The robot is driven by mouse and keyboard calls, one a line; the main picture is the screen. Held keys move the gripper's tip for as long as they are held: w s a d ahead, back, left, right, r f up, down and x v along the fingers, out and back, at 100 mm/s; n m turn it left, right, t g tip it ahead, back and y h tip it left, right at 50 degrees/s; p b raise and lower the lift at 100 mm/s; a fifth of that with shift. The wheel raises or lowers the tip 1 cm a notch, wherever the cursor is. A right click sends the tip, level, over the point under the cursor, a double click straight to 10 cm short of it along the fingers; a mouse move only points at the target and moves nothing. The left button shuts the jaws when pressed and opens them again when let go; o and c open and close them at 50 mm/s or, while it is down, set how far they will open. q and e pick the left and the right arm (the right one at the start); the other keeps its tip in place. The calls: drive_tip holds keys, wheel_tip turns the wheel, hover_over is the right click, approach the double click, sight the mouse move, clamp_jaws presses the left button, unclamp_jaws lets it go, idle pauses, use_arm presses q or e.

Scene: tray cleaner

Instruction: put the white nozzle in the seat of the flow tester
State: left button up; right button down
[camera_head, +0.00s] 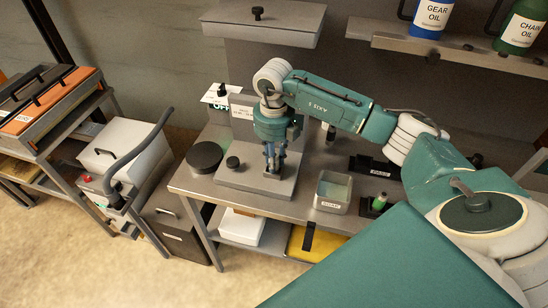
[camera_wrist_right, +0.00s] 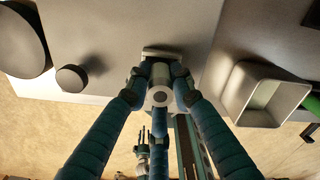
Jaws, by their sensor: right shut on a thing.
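My right gripper (camera_head: 271,168) points down over the grey base plate of the flow tester (camera_head: 228,178), its fingers close above the plate. In the right wrist view the fingers (camera_wrist_right: 160,98) are shut around a small white ring-shaped piece with a dark centre, the white nozzle (camera_wrist_right: 159,96). In the head view the fingers hide the nozzle. A small pale block (camera_wrist_right: 158,52) shows just beyond the fingertips; I cannot tell whether the nozzle touches it or sits in a seat. My left gripper is not in view.
A black knob (camera_head: 232,161) is on the plate, and a black round disc (camera_head: 204,157) is left of it. A grey open bin (camera_head: 333,192) and a dark holder with a green piece (camera_head: 379,202) stand to the right. A shelf with bottles (camera_head: 430,18) hangs behind.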

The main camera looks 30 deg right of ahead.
drive_tip(key=shift+f, duration=0.15)
drive_tip(key=c, duration=1.8)
unclamp_jaws()
drive_tip(key=shift+o, duration=1.4)
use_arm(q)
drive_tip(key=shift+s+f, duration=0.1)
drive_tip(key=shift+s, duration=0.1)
use_arm(e)
drive_tip(key=shift+r, duration=0.65)
wheel_tip(320, 180, up, 10)
drive_tip(key=shift+f+b, duration=0.2)
drive_tip(key=shift+b, duration=1.05)
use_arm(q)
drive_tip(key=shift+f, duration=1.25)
use_arm(e)
drive_tip(key=shift+r, duration=0.8)
